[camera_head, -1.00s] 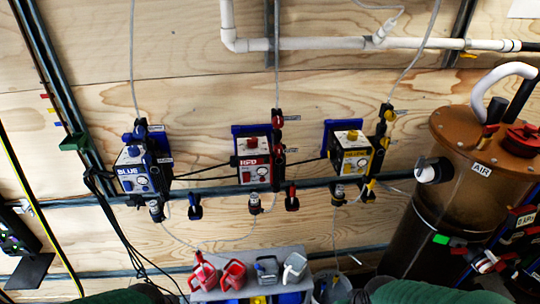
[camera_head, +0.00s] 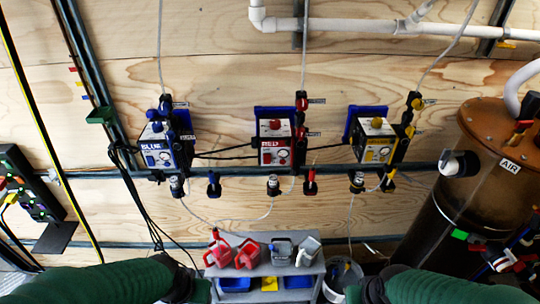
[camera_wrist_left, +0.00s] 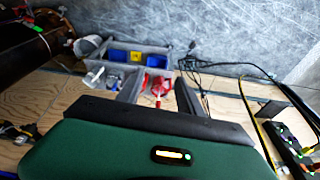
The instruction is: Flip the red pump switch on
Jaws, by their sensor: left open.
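The red pump box (camera_head: 274,150) is on the wood wall in the middle of the head view, with a RED label and a red knob (camera_head: 275,124) on top. Small red controls show on its front; the switch position is too small to read. Only my green-sleeved arms show in the head view, low at both sides and well below the box. In the left wrist view my left gripper (camera_wrist_left: 157,92) has its two dark fingers apart, with nothing between them. My right gripper is out of view.
A blue pump box (camera_head: 160,152) and a yellow pump box (camera_head: 375,143) flank the red one. A grey shelf (camera_head: 266,242) with jugs stands below, beside a white bucket (camera_head: 342,276). A brown AIR tank (camera_head: 450,215) is at the right. Cables and hoses run across the wall.

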